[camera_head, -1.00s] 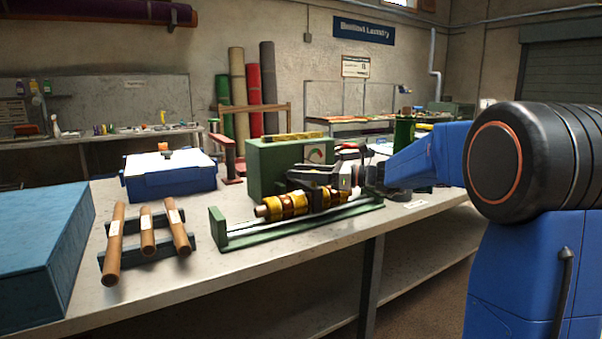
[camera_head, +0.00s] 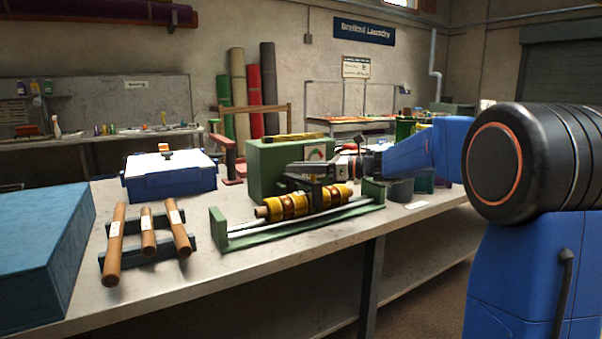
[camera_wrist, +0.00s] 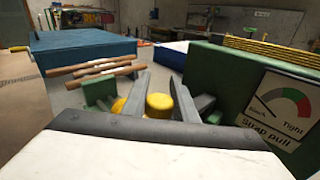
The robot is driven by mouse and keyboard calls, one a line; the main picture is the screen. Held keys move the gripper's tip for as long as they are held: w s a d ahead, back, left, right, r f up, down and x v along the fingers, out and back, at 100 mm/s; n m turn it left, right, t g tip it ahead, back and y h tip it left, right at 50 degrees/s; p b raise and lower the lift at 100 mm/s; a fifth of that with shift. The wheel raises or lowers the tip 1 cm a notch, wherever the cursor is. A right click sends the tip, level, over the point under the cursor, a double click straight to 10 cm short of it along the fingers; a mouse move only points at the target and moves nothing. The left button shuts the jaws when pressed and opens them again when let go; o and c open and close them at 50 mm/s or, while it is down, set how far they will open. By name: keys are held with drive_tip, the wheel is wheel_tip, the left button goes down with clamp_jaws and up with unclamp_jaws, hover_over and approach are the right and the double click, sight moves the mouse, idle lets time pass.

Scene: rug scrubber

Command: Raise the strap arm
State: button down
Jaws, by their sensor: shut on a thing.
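In the wrist view the strap arm's round yellow knob (camera_wrist: 158,104) sits between the two grey fingers of my gripper (camera_wrist: 160,98), which is shut on it. In the head view my gripper (camera_head: 308,171) reaches in from the right, above the yellow-and-brown banded roller (camera_head: 294,204) and in front of the green gauge box (camera_head: 263,170). Most of the strap arm is hidden by my gripper. The "Strap pull" gauge (camera_wrist: 284,105) has a needle and a scale from slack to tight; its needle is clear of the red zone.
The roller lies in a green rail frame (camera_head: 250,237) on the grey bench. Several brown rods (camera_head: 147,233) rest on a rack at left, beside a large blue box (camera_head: 38,255). A white-topped blue case (camera_head: 168,178) stands behind. Bare bench lies in front.

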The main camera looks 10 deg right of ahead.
drive_tip(key=shift+w+a+r+m+g+h, duration=0.55)
drive_tip(key=shift+w+r, duration=0.3)
drive_tip(key=shift+w, duration=0.6)
drive_tip(key=shift+w+a+r+m+g+h, duration=0.45)
drive_tip(key=shift+w+r+m, duration=0.3)
drive_tip(key=shift+w, duration=0.75)
drive_tip(key=shift+w+a+r+m+g+h, duration=0.5)
drive_tip(key=shift+w+r, duration=0.45)
drive_tip(key=shift+w, duration=0.5)
drive_tip(key=shift+d, duration=0.1)
